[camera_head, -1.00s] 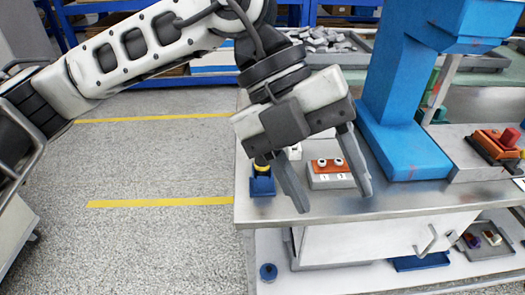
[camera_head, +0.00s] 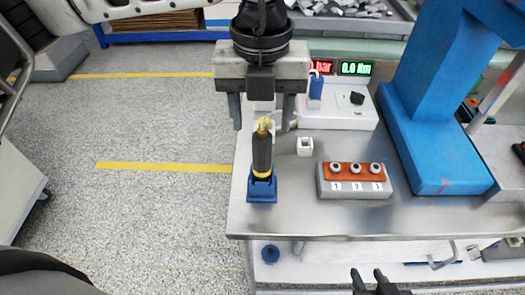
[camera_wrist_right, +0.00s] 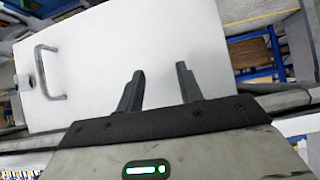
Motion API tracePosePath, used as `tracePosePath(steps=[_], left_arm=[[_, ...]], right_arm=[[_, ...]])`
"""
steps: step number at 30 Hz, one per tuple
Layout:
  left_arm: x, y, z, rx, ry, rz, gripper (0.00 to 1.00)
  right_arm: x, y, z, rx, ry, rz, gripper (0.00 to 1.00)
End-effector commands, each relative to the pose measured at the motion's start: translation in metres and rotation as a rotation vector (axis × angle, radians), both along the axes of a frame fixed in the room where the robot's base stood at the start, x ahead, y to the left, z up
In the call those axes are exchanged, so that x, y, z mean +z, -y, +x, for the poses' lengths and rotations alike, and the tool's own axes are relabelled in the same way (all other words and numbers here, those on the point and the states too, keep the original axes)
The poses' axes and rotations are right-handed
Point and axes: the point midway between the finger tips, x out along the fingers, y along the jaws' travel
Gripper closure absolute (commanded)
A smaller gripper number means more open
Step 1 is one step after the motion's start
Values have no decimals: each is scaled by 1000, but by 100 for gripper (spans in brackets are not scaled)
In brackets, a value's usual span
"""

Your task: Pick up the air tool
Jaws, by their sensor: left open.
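The air tool (camera_head: 262,155), black with yellow bands, stands upright in a blue holder (camera_head: 262,189) at the left edge of the bench. My left gripper (camera_head: 262,127) points down, open, with one finger on each side of the tool's top in the head view. There are visible gaps on both sides; whether it is above or behind the tool is hard to tell. My right gripper (camera_head: 368,279) is low in front of the bench. In the right wrist view it (camera_wrist_right: 160,70) is open and empty, before a white panel with a handle.
A grey block with an orange top and three numbered knobs (camera_head: 355,178) sits right of the tool. A small white square piece (camera_head: 305,146), a box with lit displays (camera_head: 345,105) and a large blue stand (camera_head: 430,140) are further back or right.

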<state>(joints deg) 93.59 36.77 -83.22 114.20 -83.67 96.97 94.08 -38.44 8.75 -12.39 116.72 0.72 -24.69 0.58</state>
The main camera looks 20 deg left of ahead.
Motion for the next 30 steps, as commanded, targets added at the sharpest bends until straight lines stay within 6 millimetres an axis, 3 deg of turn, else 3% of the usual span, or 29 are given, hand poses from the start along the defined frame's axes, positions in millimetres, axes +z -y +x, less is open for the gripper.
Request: tracePosePath(steps=[3,11,18,27,28,30], left_arm=[[-17,0,0,0,-1,0,46],[-35,1,-3,-2,-2,1,46],[-70,2,-8,0,-2,0,46],[-78,2,-7,-1,1,-1,46],[-78,2,-7,-1,1,-1,49],[-77,2,-7,-1,1,-1,68]], right_arm=[[3,0,0,0,3,-1,64],[9,1,5,-1,10,-3,64],[12,2,6,-12,5,-3,64],[12,2,6,-15,8,0,64],[12,2,6,-16,7,0,64],[11,2,5,-16,7,0,64]])
